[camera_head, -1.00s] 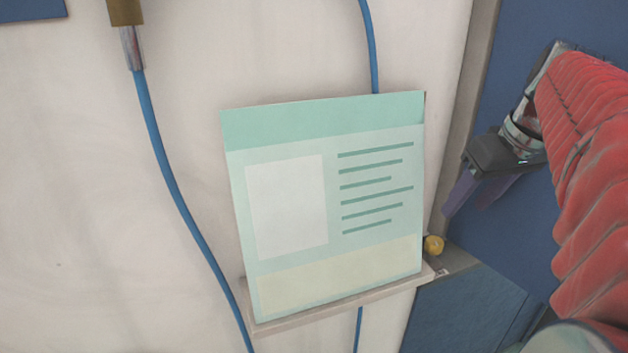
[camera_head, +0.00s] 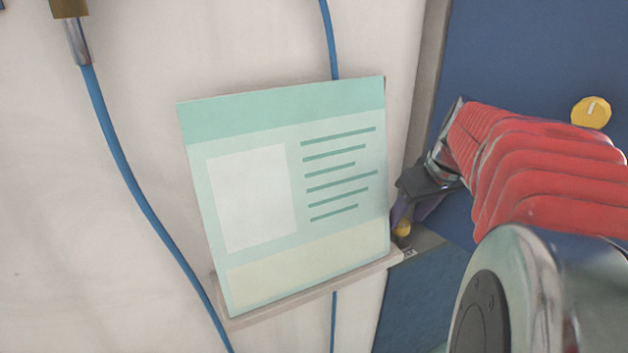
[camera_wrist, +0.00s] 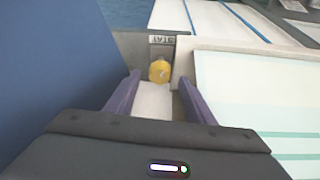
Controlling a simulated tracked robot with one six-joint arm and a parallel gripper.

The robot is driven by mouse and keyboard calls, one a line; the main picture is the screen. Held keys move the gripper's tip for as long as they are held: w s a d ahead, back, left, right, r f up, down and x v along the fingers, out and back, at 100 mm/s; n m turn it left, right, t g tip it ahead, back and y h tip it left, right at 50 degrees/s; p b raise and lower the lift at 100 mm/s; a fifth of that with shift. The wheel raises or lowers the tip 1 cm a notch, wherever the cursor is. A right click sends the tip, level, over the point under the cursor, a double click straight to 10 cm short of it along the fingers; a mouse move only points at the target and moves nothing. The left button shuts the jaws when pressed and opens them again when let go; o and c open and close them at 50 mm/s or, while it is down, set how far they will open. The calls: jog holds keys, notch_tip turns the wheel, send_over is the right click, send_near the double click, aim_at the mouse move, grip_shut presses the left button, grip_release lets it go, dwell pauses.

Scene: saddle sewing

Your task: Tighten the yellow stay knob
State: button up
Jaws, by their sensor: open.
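A small round yellow knob (camera_head: 402,228) sits at the lower right of the pale green card, on the grey strip beside the blue panel. In the wrist view the yellow knob (camera_wrist: 159,70) is straight ahead, in the gap between my fingertips, with a small marked plate behind it. My gripper (camera_head: 412,208) has a dark body and two purple fingers, and points down at the knob from above. The fingers (camera_wrist: 160,84) are spread apart with nothing held. They appear short of the knob; I cannot tell the exact distance.
The green card (camera_head: 290,200) stands on a narrow ledge (camera_head: 310,290) close left of the knob. A blue panel (camera_head: 520,60) rises on the right and carries another yellow knob (camera_head: 591,112) with a white line. A blue cable (camera_head: 140,200) hangs at the left.

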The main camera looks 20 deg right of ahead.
jog(key=shift+x, duration=1.1)
jog(key=shift+c, duration=0.5)
jog(key=c, duration=1)
jog(key=shift+o, duration=0.2)
jog(key=shift+m+h, duration=0.3)
jog(key=shift+m, duration=0.5)
jog(key=o, duration=1.1)
jog(key=shift+c, duration=0.2)
